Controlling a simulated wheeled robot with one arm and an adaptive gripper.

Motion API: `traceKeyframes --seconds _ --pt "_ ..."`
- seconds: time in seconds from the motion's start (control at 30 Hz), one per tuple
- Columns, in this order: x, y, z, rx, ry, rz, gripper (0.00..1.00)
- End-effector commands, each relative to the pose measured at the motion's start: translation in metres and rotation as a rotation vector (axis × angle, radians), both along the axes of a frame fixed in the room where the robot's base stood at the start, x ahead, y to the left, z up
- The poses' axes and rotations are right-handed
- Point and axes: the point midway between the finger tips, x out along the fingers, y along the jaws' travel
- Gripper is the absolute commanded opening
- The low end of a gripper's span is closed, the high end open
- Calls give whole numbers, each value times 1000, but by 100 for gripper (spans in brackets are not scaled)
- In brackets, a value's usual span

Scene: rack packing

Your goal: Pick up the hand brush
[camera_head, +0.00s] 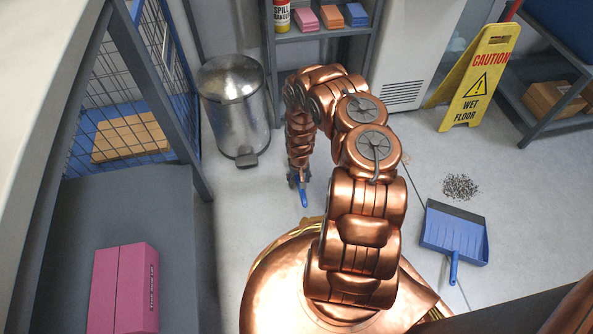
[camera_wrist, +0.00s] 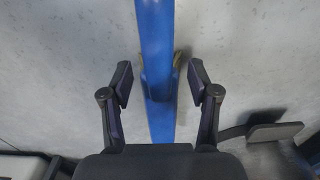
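The hand brush (camera_head: 304,196) shows as a blue handle on the floor below the end of my arm; the rest of it is hidden in the head view. In the wrist view the blue brush (camera_wrist: 156,40) runs lengthwise through the middle of the picture, with small tan edges showing at its sides. My gripper (camera_wrist: 159,82) is open, with one finger on each side of the brush and a visible gap on both sides. My gripper (camera_head: 298,181) is small and partly hidden by my arm in the head view.
A steel pedal bin (camera_head: 234,105) stands just left of my arm. A blue dustpan (camera_head: 455,233) and a pile of debris (camera_head: 460,187) lie on the floor at right. A yellow wet floor sign (camera_head: 475,80) stands behind them. A pink box (camera_head: 123,290) lies at lower left.

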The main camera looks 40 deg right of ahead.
Motion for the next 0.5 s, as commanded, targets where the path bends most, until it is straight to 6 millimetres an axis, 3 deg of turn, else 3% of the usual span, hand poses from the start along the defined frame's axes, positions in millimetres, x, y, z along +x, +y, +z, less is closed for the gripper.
traceKeyframes --seconds 0.07,0.5 --pt "0 0 0 0 0 0 49" --pt "0 0 0 0 0 0 3"
